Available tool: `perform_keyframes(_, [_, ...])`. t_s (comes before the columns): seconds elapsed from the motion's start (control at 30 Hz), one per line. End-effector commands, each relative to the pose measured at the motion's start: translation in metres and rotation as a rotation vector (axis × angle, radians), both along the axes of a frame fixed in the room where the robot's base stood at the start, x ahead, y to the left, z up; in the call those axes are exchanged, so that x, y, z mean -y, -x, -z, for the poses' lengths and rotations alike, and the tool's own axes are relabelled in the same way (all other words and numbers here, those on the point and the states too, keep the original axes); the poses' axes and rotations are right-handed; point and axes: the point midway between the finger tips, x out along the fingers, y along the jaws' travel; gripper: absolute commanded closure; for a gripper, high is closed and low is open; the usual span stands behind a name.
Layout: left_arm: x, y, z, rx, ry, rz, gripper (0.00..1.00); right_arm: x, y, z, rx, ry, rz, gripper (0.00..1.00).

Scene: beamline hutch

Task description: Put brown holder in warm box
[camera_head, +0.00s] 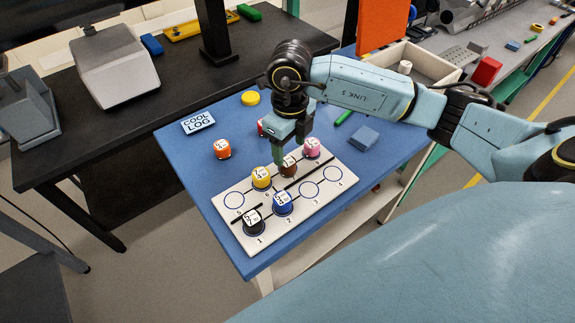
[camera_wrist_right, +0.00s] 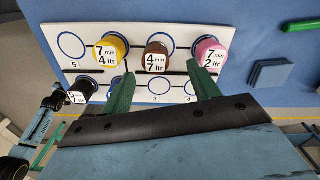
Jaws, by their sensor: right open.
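The brown holder (camera_head: 288,169) stands upright on a white board (camera_head: 318,205) with ringed spots, in the row away from me, between the yellow and pink holders. Its label reads 4 min, 7 ltr in the right wrist view (camera_wrist_right: 157,57). My right gripper (camera_head: 279,155) points down just over it, partly hiding it. In the wrist view its green fingers (camera_wrist_right: 162,90) are apart, with the brown holder ahead between their lines and nothing gripped. A white open-topped box (camera_head: 432,64) stands behind my right arm; I cannot tell if it is the warm box. My left gripper is not seen.
Yellow (camera_head: 261,178), pink (camera_head: 311,148), blue (camera_head: 282,204) and black (camera_head: 253,222) holders share the board. An orange-red holder (camera_head: 222,149) and COOL LOG sign (camera_head: 198,122) stand on the blue table. A blue square block (camera_head: 364,139) lies right of the board.

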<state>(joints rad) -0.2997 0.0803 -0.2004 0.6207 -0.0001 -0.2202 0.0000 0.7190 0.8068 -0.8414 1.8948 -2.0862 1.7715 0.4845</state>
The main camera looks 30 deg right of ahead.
Motion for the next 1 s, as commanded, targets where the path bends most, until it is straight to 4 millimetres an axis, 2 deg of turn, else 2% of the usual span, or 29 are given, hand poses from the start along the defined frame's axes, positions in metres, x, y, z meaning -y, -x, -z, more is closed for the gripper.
perform_keyframes(0.17, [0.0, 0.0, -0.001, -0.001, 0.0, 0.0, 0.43, -0.003, 0.001, 0.015, -0.003, -0.001, 0.0, 0.39])
perform_keyframes(0.4, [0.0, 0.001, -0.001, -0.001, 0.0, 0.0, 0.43, -0.006, 0.002, 0.049, -0.002, -0.002, 0.0, 0.39])
perform_keyframes(0.7, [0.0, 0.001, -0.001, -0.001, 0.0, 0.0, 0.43, -0.006, 0.002, 0.054, 0.001, -0.001, -0.001, 0.39])
perform_keyframes(1.0, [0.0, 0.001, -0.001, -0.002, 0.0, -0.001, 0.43, -0.006, 0.002, 0.054, 0.001, -0.001, -0.001, 0.77])
